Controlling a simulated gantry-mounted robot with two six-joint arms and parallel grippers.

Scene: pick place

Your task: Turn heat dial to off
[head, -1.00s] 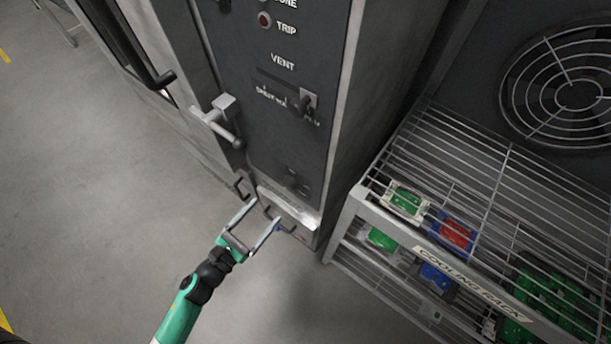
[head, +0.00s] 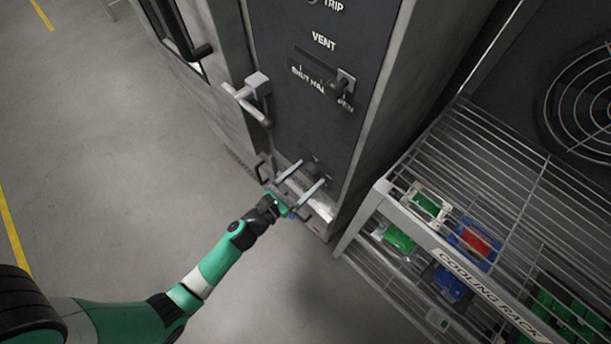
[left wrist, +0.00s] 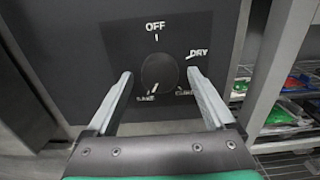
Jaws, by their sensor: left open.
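The heat dial (left wrist: 160,73) is a dark round knob low on the oven's dark panel. In the left wrist view, OFF is printed above it, DRY at its upper right, and smaller labels, hard to read, below. A light mark on the knob points down and slightly left, away from OFF. The dial also shows, small and dark, in the head view (head: 312,167). My left gripper (head: 302,174) is open, its fingers pointing at the panel. In the left wrist view its fingertips (left wrist: 160,76) stand on either side of the dial; contact cannot be told. My right gripper is out of view.
Above the dial is a VENT lever (head: 341,85) with SHUT and HALF labels. A door handle (head: 248,95) sticks out at the panel's left. A wire cooling rack (head: 462,279) with coloured parts stands close at the right. The floor at left is clear.

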